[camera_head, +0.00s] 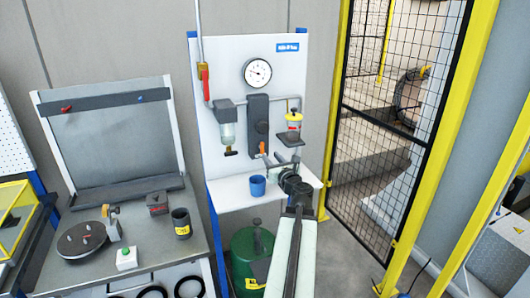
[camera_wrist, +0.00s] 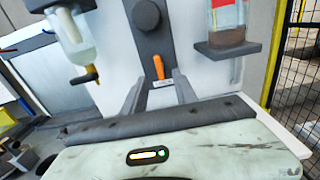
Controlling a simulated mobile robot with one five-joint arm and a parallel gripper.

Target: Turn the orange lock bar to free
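The orange lock bar (camera_head: 262,147) sits at the lower end of a dark vertical plate (camera_head: 258,115) on the white panel. In the wrist view the lock bar (camera_wrist: 158,67) stands nearly upright, with a slight lean, above a small pale label (camera_wrist: 162,84). My gripper (camera_wrist: 158,90) is open, its two fingers apart and pointing toward the panel on either side of the space below the bar. Nothing shows between the fingers. In the head view my gripper (camera_head: 273,159) is just below and right of the bar; contact cannot be made out.
A clear filter bowl (camera_head: 227,132) hangs left of the plate and a red-marked reservoir (camera_head: 294,125) sits right. A pressure gauge (camera_head: 257,72) is above. A mesh fence (camera_head: 385,120) stands at right.

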